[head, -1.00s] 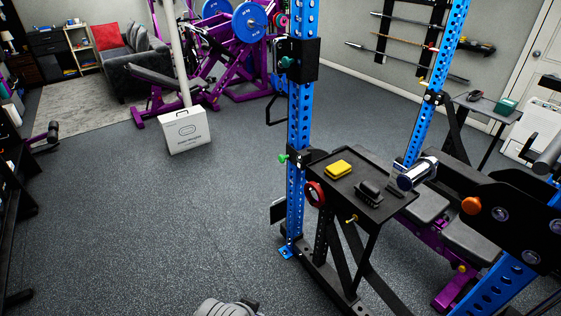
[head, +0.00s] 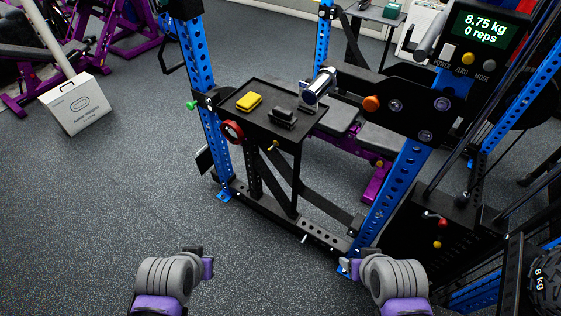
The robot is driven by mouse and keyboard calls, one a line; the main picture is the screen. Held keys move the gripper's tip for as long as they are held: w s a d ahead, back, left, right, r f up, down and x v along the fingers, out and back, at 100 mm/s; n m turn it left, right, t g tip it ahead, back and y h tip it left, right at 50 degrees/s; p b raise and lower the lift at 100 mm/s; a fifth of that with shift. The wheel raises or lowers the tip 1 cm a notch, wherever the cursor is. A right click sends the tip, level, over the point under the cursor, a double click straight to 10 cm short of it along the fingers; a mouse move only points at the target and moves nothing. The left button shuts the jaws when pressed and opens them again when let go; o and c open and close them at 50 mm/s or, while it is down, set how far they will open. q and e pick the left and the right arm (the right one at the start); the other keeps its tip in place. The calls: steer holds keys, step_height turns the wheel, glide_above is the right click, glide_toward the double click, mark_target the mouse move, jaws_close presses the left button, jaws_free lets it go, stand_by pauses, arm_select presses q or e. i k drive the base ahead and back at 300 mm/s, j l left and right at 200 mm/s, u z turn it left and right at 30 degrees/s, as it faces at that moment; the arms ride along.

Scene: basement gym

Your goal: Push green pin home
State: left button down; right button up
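The green pin (head: 191,105) shows as a small green knob at the left side of the near blue upright (head: 207,130), level with the black tray. How deep it sits in the upright cannot be told. My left gripper (head: 207,264) is low in the view, left of centre, above the floor. My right gripper (head: 349,266) is low and right of centre, near the foot of another blue upright. Both are well apart from the pin. Their fingers are too small and turned to show whether they are open.
A black tray (head: 240,116) holds a yellow block (head: 249,101) and a black object (head: 283,117). A red ring (head: 233,131) and orange knob (head: 371,103) are nearby. A display (head: 484,31) reads 8.75 kg. A white box (head: 77,104) stands left. Floor before the rack is clear.

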mark_target(191, 106)
steer(key=i+j+z, duration=0.15)
steer(key=i+j, duration=0.25)
steer(key=i+j+z, duration=0.2)
steer(key=i+j, duration=0.15)
steer(key=j, duration=0.2)
